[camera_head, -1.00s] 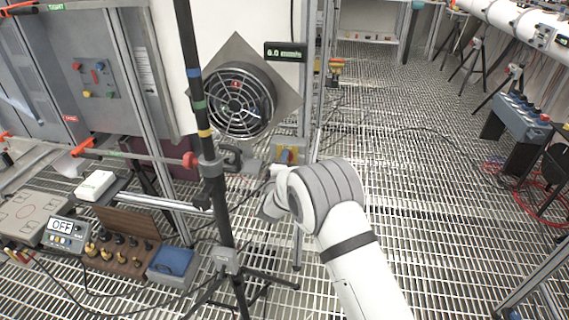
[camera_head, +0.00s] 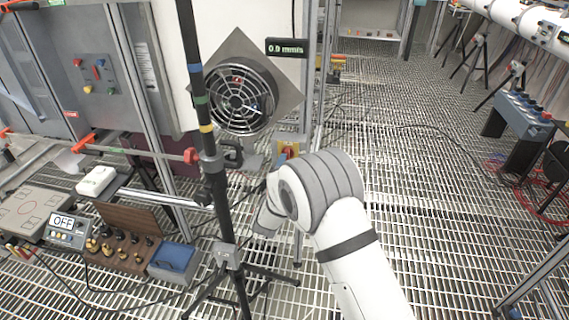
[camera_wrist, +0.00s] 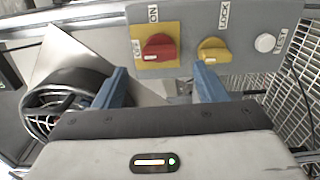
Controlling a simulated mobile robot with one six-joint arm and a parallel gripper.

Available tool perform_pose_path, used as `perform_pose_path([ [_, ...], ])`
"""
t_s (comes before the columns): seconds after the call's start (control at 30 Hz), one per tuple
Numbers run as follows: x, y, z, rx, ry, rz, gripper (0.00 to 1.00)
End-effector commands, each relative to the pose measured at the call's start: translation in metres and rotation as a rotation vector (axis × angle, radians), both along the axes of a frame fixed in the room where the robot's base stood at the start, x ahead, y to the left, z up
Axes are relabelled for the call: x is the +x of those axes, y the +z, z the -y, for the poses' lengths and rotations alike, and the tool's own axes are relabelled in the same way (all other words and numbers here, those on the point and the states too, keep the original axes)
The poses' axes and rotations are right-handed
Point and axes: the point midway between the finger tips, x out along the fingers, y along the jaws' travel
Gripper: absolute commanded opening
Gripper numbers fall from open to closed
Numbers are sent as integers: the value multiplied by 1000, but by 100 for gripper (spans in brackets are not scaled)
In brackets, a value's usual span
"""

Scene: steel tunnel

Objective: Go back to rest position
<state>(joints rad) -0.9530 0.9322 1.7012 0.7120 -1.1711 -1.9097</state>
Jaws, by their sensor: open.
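My gripper (camera_wrist: 158,88) shows in the wrist view with two blue fingers set wide apart and nothing between them. Beyond the fingertips is a grey switch panel (camera_wrist: 180,18) with a red knob (camera_wrist: 159,47) labelled ON, a yellow knob (camera_wrist: 212,50) labelled LOCK and a white RESET button (camera_wrist: 265,43). The panel also shows in the head view (camera_head: 287,150), just above my white arm. In the head view the arm's own wrist hides the gripper's fingers.
A round fan (camera_head: 238,98) on a diamond plate stands behind a black tripod pole (camera_head: 217,190). A display (camera_head: 286,48) reads about 0.0. Open grating floor (camera_head: 430,180) lies to the right.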

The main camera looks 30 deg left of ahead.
Motion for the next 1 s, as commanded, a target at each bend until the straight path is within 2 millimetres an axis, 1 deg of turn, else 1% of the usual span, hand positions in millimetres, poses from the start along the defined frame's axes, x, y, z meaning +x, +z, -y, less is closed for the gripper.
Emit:
perform_pose_path([
  [0.03, -7, 0, 1, -1, 2, -1, 65],
  [0.2, -18, 0, 6, -1, 1, 0, 65],
  [0.73, -18, 2, 7, 4, 1, -3, 65],
  [0.77, -16, 4, 8, 11, 1, -10, 65],
  [0.87, -5, 20, 20, 58, 5, -62, 65],
  [0.97, 13, 48, 45, 148, 12, -169, 65],
  [1.0, 20, 60, 59, 192, 12, -224, 65],
])
